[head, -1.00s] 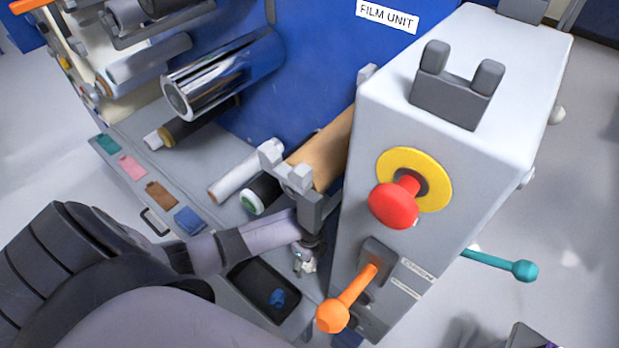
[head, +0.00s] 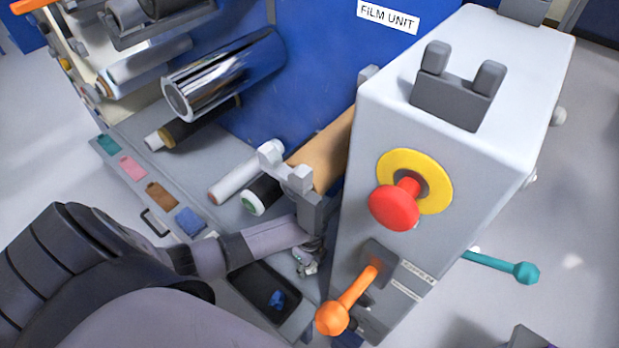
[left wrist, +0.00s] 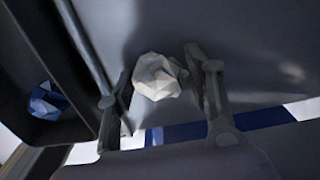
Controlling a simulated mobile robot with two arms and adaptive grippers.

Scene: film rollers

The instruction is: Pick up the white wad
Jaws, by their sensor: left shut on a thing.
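The white wad (left wrist: 157,77) is a crumpled, faceted lump between the two fingers of my left gripper (left wrist: 163,88) in the left wrist view. My left gripper is shut on it. In the head view, my left gripper (head: 306,264) is low, beside the grey machine housing and just right of the black tray. The wad is small and partly hidden by the fingers there. My right gripper is not in view.
The black tray (head: 248,283) holds a blue wad (head: 277,299), also in the left wrist view (left wrist: 47,101). An orange-knobbed lever (head: 333,316) and red button (head: 394,208) are on the housing (head: 370,150) at right. Rollers lie behind.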

